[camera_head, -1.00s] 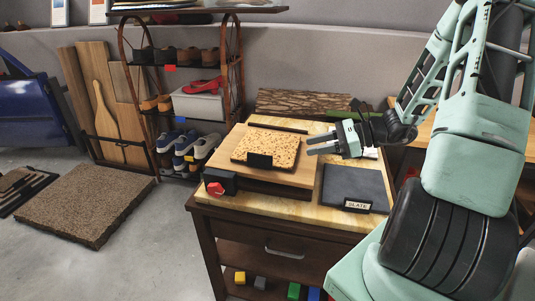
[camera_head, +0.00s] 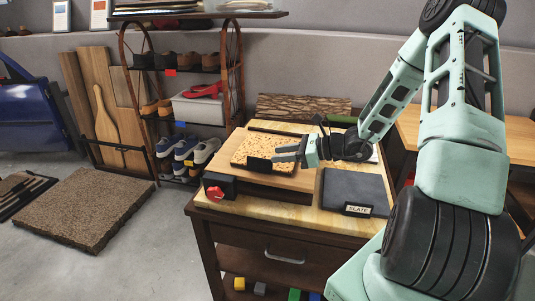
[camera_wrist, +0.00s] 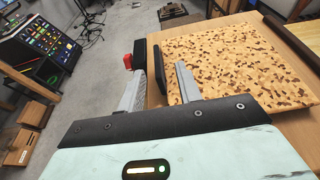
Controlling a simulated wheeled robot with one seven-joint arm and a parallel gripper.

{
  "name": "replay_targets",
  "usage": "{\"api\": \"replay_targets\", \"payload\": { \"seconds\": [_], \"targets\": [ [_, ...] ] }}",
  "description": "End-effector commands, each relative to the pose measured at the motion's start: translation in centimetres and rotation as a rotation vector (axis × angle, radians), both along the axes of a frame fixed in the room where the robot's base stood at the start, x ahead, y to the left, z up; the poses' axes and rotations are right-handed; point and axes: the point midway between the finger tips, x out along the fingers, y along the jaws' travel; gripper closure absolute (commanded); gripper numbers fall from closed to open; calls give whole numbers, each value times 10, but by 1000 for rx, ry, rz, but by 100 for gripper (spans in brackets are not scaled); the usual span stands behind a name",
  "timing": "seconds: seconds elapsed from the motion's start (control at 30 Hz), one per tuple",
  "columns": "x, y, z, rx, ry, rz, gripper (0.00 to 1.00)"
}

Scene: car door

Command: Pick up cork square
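The cork square (camera_head: 255,148) is a speckled tan slab lying flat on a wooden board (camera_head: 230,172) on the cabinet top. A small black plate (camera_head: 258,164) stands at its front edge. In the wrist view the cork (camera_wrist: 235,65) fills the right side and the black plate (camera_wrist: 159,69) shows beyond the gap between my fingers. My gripper (camera_head: 277,154) is at the cork's right side, with its fingers pointing left. In the wrist view my gripper (camera_wrist: 160,82) is open and empty. The right finger overlaps the cork's near edge in the picture; I cannot tell whether it touches.
A dark slate tile (camera_head: 354,189) with a label lies right of the board. A black block with a red knob (camera_head: 216,193) stands at the cabinet's front left. A bark slab (camera_head: 303,107) is behind. A shoe rack (camera_head: 182,100) stands left of the cabinet.

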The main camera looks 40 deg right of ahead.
Motion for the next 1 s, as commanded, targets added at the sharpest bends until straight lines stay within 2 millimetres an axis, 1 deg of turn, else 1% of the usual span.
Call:
{"api": "replay_targets", "payload": {
  "seconds": [0.2,0.3,0.4,0.63,0.67,0.7,0.77,1.0],
  "targets": [
    [18,24,-12,3,1,4,65],
    [28,30,-15,1,1,3,65],
    [32,33,-17,0,1,1,65],
    [33,33,-17,0,1,1,65],
    [33,33,-17,0,1,1,74],
    [33,33,-17,0,1,1,85],
    [33,33,-17,0,1,1,100],
    [33,33,-17,0,-1,1,100]
  ]
}}
